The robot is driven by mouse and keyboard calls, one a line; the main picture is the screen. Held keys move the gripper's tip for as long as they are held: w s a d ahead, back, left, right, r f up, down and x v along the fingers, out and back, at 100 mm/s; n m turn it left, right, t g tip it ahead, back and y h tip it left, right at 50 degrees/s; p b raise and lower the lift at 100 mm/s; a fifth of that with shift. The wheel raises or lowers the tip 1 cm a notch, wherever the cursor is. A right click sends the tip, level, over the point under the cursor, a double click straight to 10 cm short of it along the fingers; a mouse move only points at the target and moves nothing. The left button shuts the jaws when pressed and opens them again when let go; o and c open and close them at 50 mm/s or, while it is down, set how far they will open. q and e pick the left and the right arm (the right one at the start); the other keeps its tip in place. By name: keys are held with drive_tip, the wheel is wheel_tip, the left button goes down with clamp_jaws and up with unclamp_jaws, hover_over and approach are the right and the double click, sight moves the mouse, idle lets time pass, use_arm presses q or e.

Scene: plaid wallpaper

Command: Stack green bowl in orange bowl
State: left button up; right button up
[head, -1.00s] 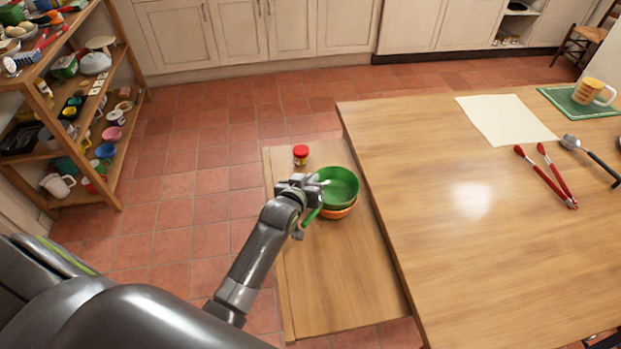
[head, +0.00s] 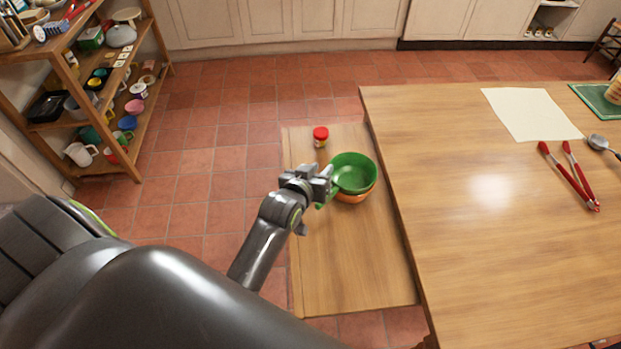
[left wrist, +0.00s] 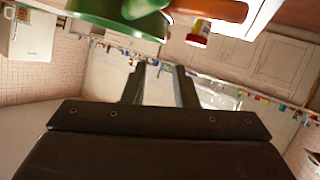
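The green bowl (head: 354,170) sits nested in the orange bowl (head: 356,197), whose rim and side show below it. Both stand on the low wooden bench. A narrow green strip, perhaps a handle, sticks out at the near left of the green bowl. My left gripper (head: 324,180) is just left of the bowls. In the left wrist view the left gripper's fingers (left wrist: 161,84) stand apart with nothing between them. The green bowl (left wrist: 115,18) and an orange part (left wrist: 215,9) cross the top of that view. My right gripper is not in view.
A red-lidded jar (head: 320,138) stands behind the bowls on the bench (head: 355,265). The higher table (head: 480,260) at right holds red tongs (head: 570,178), a ladle and a pale sheet (head: 530,113). A loaded shelf (head: 145,100) stands at left. The bench front is clear.

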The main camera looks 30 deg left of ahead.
use_arm(q)
drive_tip(key=shift+v, duration=2.8)
drive_tip(key=s+a+f+m+g, duration=0.1)
drive_tip(key=s+a+f+g, duration=0.15)
drive_tip(key=s, duration=0.55)
drive_tip(key=s+a+f+m+g+y, duration=0.15)
drive_tip(key=s+g, duration=0.25)
drive_tip(key=s, duration=0.4)
drive_tip(key=s+a+f+g, duration=0.1)
drive_tip(key=s+a+g, duration=0.2)
drive_tip(key=s, duration=0.5)
wheel_tip(320, 180, down, 24)
drive_tip(key=a+g, duration=0.2)
drive_tip(key=s+d+f, duration=0.1)
drive_tip(key=s+f, duration=1.4)
drive_tip(key=f, duration=0.1)
drive_tip(key=shift+s+d+f+g+h, duration=0.2)
drive_tip(key=shift+d+g+h, duration=0.1)
drive_tip(key=shift+g+h, duration=0.15)
